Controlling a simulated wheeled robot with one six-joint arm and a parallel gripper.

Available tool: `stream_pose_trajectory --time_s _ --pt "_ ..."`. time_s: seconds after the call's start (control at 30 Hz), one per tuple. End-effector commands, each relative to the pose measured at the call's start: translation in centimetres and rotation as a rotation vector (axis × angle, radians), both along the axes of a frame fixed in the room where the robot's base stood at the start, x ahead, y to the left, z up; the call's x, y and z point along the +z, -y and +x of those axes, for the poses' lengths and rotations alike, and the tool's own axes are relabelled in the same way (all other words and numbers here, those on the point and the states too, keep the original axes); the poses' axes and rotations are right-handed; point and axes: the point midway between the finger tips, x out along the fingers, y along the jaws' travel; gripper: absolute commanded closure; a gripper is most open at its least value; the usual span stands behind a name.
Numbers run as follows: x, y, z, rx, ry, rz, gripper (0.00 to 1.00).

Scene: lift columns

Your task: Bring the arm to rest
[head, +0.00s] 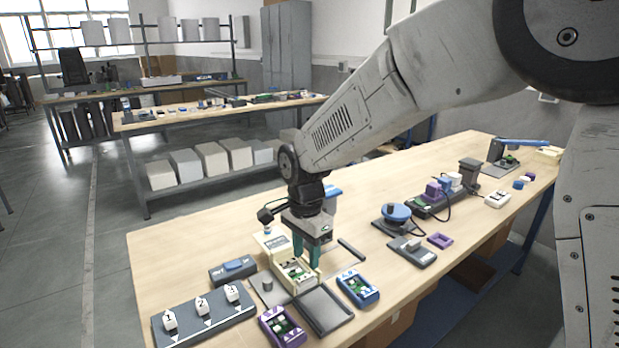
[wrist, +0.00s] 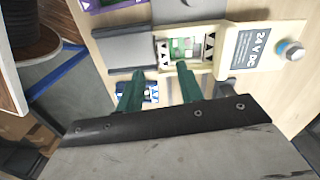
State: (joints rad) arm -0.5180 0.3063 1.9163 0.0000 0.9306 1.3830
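My arm reaches over the wooden workbench from the upper right, with my gripper (head: 306,262) pointing down near the front left part of the bench. Its two green fingers stand apart with nothing seen between them; the wrist view also shows my gripper (wrist: 160,70) open. Just below the fingers in the head view is a cream fixture (head: 292,279) holding a small green board. In the wrist view the cream fixture (wrist: 234,52) carries a "24 V DC" label, and the board (wrist: 184,47) lies near the right fingertip. I cannot tell whether the fingers touch anything.
Around my gripper lie a grey tray (head: 322,312), a blue case (head: 357,288), a purple case (head: 283,327), a numbered grey block (head: 204,316) and a blue-buttoned box (head: 233,269). Further right stand a blue round knob device (head: 396,213) and a small press (head: 503,153).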

Motion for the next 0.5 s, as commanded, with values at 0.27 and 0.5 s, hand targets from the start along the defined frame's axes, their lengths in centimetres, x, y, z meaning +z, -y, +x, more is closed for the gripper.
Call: stream_pose_trajectory --time_s 0.27,0.5 --pt "0.3 4.0 -5.0 0.417 -0.111 -0.029 0.63" --pt "4.5 11.0 -10.6 0.717 -0.140 0.000 0.63"
